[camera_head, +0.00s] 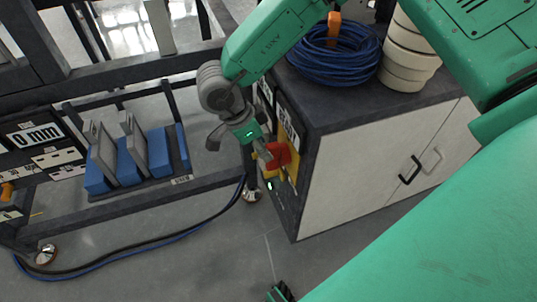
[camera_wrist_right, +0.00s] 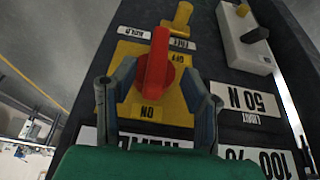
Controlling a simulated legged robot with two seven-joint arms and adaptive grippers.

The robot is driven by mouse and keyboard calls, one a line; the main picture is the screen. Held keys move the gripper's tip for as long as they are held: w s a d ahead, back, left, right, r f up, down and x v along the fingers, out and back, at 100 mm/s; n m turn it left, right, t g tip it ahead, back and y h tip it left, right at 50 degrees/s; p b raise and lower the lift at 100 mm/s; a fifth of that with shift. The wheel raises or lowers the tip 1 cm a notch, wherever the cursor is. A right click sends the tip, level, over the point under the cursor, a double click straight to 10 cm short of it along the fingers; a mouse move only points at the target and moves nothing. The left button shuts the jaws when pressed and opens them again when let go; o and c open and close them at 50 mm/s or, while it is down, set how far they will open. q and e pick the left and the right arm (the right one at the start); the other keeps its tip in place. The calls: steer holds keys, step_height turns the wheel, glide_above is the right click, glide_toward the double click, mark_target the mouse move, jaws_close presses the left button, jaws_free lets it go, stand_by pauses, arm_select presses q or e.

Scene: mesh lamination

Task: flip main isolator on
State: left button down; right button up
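The main isolator is a red rotary handle (camera_wrist_right: 155,62) on a yellow plate (camera_wrist_right: 172,107) marked ON at the bottom and OFF at the upper right in the wrist view. Its grip runs nearly upright in that view, slightly tilted. In the head view the red handle (camera_head: 279,155) is on the narrow end of the cabinet. My right gripper (camera_wrist_right: 157,88) is at the handle, with one finger on each side of it. The fingers look open, with small gaps beside the handle; contact is not clear. My left gripper is not in view.
A yellow knob (camera_wrist_right: 182,16) and a white unit with a dark lever (camera_wrist_right: 243,38) sit close by on the panel. The cabinet (camera_head: 375,165) carries a blue cable coil (camera_head: 335,52) and stacked white rolls (camera_head: 409,55). A dark frame with blue blocks (camera_head: 128,165) stands left; cables cross the floor.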

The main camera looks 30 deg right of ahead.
steer(key=v, duration=0.6)
steer(key=shift+a, duration=0.3)
